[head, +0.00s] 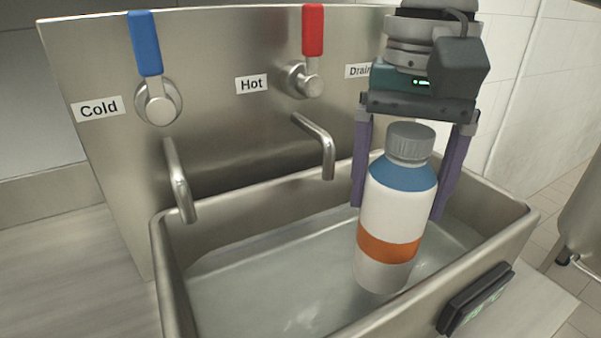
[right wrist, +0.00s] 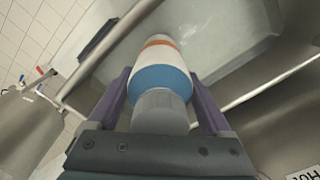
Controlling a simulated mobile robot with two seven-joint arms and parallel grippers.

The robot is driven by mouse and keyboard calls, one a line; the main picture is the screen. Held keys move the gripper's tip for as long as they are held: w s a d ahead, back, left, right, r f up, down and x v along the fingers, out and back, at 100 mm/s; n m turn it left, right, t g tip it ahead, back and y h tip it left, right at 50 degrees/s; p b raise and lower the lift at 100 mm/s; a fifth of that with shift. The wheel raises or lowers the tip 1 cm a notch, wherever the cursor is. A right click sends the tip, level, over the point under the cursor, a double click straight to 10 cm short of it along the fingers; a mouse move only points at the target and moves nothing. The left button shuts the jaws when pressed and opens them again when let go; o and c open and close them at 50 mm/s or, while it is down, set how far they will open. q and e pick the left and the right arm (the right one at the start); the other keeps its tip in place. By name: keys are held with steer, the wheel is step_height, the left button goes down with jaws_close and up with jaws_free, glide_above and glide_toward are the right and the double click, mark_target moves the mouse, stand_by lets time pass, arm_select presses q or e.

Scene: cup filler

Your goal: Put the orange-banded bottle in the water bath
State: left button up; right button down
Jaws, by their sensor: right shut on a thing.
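The orange-banded bottle (head: 391,215) is white with a blue shoulder, a grey cap and an orange band low on its body. My right gripper (head: 398,205) comes from above and is shut on its sides, holding it upright with a slight tilt. The bottle is over or in the right part of the water bath (head: 165,270), a steel basin with water in it. I cannot tell whether its base touches the water. The right wrist view shows the bottle (right wrist: 158,75) between the purple fingers (right wrist: 160,95). My left gripper is not in view.
A blue cold lever (head: 145,43) and a red hot lever (head: 313,30) are on the back panel, with two spouts (head: 317,145) over the basin. A dark display (head: 476,298) is on the front wall. The basin's left part is clear.

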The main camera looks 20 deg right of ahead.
mark_target(413, 130)
step_height(413, 130, down, 4)
steer(key=shift+r, duration=0.15)
steer(key=shift+f, duration=0.25)
jaws_free()
steer(key=shift+r, duration=0.4)
step_height(413, 130, up, 12)
steer(key=shift+f+p, duration=0.25)
steer(key=shift+p, duration=0.1)
steer(key=shift+s, duration=0.1)
